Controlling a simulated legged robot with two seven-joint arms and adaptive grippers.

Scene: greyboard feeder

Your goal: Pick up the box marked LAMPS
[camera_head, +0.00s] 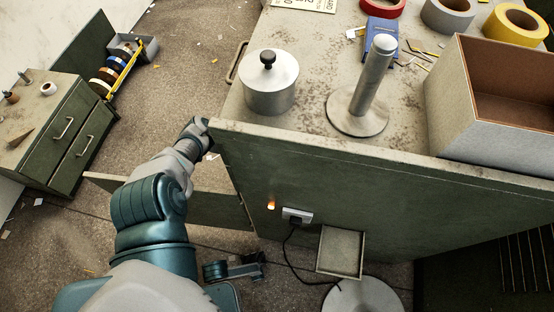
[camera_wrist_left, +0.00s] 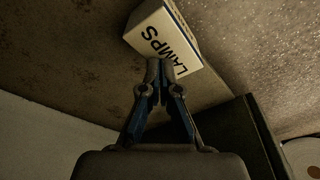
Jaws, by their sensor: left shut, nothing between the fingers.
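The box marked LAMPS (camera_wrist_left: 160,32) shows at the top middle of the left wrist view. I do not see the LAMPS box in the head view. My right gripper is not in view.
The bench top holds a lidded metal pot (camera_head: 270,88), a post on a round base (camera_head: 358,112), tape rolls (camera_head: 447,14) and an open grey box (camera_head: 485,125). An open door panel (camera_head: 215,205) juts from the bench's left. A drawer cabinet (camera_head: 60,135) stands far left.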

